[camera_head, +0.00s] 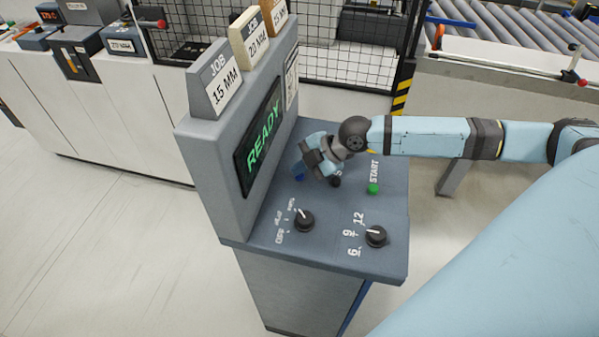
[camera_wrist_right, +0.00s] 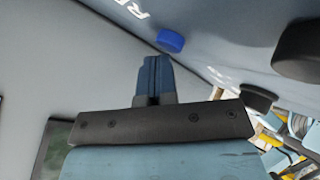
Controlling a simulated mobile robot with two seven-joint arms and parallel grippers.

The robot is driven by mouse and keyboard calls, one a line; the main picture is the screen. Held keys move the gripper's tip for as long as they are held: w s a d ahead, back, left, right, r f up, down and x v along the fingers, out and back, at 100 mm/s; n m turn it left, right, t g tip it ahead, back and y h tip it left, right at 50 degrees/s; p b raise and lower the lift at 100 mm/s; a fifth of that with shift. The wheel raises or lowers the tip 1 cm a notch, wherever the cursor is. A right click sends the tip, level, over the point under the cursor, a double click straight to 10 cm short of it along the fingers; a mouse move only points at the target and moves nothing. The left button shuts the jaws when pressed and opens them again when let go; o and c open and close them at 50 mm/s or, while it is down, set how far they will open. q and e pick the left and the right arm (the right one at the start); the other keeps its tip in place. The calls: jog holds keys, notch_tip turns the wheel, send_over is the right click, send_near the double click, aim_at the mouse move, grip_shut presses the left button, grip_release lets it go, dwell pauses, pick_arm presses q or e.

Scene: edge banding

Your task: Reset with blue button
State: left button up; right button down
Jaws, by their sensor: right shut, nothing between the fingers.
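The blue button (camera_head: 299,177) is on the grey control panel (camera_head: 330,215), partly hidden by my right gripper (camera_head: 306,166) in the head view. In the right wrist view the blue button (camera_wrist_right: 170,41) stands out from the panel, with part of a white label beside it. The shut, empty fingers of my right gripper (camera_wrist_right: 153,62) point toward the button; in that view their tips appear just short of it and slightly to one side. I cannot tell the exact gap. The screen (camera_head: 262,135) shows READY in green. My left gripper is not in view.
A green button (camera_head: 373,188) marked START and a dark button (camera_head: 335,182) are near my gripper. Two black knobs, a left one (camera_head: 303,220) and a right one (camera_head: 376,236), are on the panel's front part. A 15 MM job block (camera_head: 215,79) stands on top of the console.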

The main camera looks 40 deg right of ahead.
aim_at(300, 176)
jog(key=shift+r+p, duration=0.75)
jog(key=shift+r, duration=0.15)
notch_tip(300, 176, up, 5)
jog(key=p, duration=0.4)
dwell(0.8)
